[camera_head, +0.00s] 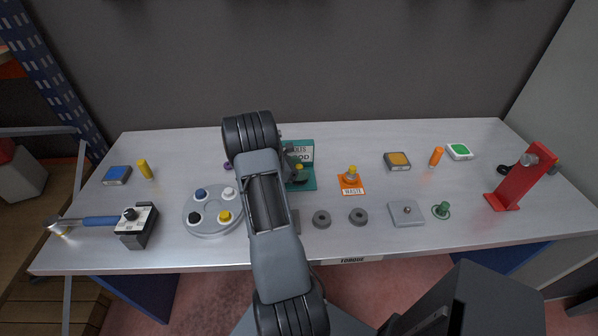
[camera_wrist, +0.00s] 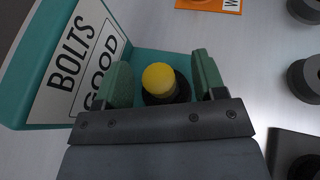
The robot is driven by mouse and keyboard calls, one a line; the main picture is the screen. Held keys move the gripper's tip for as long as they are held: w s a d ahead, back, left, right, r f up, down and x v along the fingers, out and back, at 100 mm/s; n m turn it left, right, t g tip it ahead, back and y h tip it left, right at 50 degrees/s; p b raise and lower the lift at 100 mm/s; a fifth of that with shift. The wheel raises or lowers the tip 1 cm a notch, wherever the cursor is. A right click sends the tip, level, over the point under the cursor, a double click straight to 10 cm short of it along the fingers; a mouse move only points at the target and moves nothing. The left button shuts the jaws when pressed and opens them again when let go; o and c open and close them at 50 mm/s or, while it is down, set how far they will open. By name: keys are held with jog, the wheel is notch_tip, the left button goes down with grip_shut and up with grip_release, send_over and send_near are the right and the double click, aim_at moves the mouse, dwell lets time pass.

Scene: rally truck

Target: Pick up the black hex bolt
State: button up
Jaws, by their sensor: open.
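A black bolt-like piece with a yellow round top (camera_wrist: 159,79) stands on the teal tray marked BOLTS and GOOD (camera_wrist: 165,58). In the head view its yellow top (camera_head: 299,167) shows beside my arm. My gripper (camera_wrist: 159,65) is open, with one green-padded finger on each side of the piece. I cannot tell whether either finger touches it. The gripper body hides its lower part, so a hex shape cannot be made out. The teal tray also shows in the head view (camera_head: 304,151), partly behind my arm.
An orange WASTE mat (camera_head: 350,188) with a yellow-topped grey piece lies right of the tray. Grey rings (camera_head: 321,219) lie in front. A round grey fixture (camera_head: 205,225) with coloured knobs is at left. A red stand (camera_head: 519,180) rises at right.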

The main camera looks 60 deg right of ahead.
jog(key=c, duration=1.1)
jog(key=shift+r, duration=0.1)
